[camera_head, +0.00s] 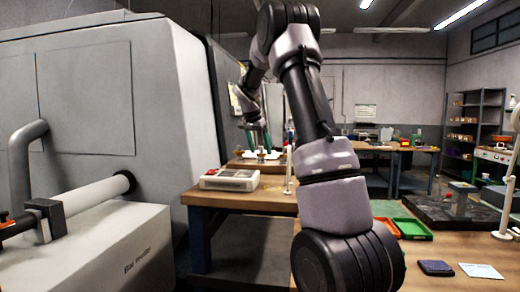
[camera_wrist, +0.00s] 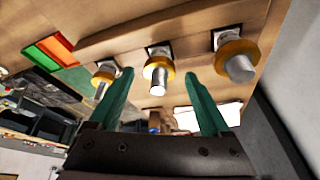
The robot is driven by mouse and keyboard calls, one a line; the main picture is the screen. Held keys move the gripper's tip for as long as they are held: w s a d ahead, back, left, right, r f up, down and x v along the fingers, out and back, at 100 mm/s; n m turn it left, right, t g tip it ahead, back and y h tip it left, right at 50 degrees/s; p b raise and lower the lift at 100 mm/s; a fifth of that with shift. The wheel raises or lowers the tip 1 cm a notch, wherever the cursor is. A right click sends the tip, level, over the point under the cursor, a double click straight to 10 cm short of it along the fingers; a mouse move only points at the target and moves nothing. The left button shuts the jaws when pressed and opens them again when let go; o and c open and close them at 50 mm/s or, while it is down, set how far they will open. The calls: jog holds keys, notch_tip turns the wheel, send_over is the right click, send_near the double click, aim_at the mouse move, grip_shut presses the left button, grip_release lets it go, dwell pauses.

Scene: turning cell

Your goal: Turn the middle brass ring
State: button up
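In the wrist view, three brass rings sit in a row on metal spindles against a wooden surface. The middle brass ring (camera_wrist: 149,72) surrounds a silver cylinder (camera_wrist: 158,84). The left ring (camera_wrist: 107,77) and the right ring (camera_wrist: 227,52) stand apart on either side. My gripper (camera_wrist: 160,76) is open, with green fingers. Its fingertips appear on either side of the middle ring, with no visible contact; the depth gap is hard to judge. In the head view, my gripper (camera_head: 256,138) is small over the far wooden bench (camera_head: 240,198), and the rings are too small to tell apart.
A pale case (camera_head: 229,179) lies on the bench's near left. A large grey machine (camera_head: 110,100) stands to the left. A green tray (camera_head: 412,229) and dark pad (camera_head: 436,267) lie on the right table. A lamp post (camera_head: 289,170) stands near my arm.

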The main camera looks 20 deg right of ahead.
jog(key=v, duration=1)
jog(key=shift+a+r, duration=0.15)
jog(key=shift+r, duration=0.2)
jog(key=shift+s, duration=0.15)
jog(key=s+a+r+n+t+y, duration=0.15)
jog(key=s+a, duration=0.25)
jog(key=s, duration=0.6)
jog(key=s+a+n+t+y, duration=0.1)
jog(key=s+a+n+y, duration=0.2)
jog(key=s, duration=0.6)
jog(key=s+a+f+n, duration=0.1)
jog(key=s+a+f, duration=0.1)
jog(key=s, duration=0.3)
jog(key=s+a+f+n+t, duration=0.1)
jog(key=s+a+f, duration=0.1)
jog(key=s, duration=0.3)
jog(key=s+a+f+n+t+y, duration=0.1)
jog(key=s+a+f, duration=0.1)
jog(key=s, duration=0.3)
jog(key=shift+a+f, duration=0.35)
jog(key=shift+a, duration=0.25)
jog(key=shift+r, duration=0.1)
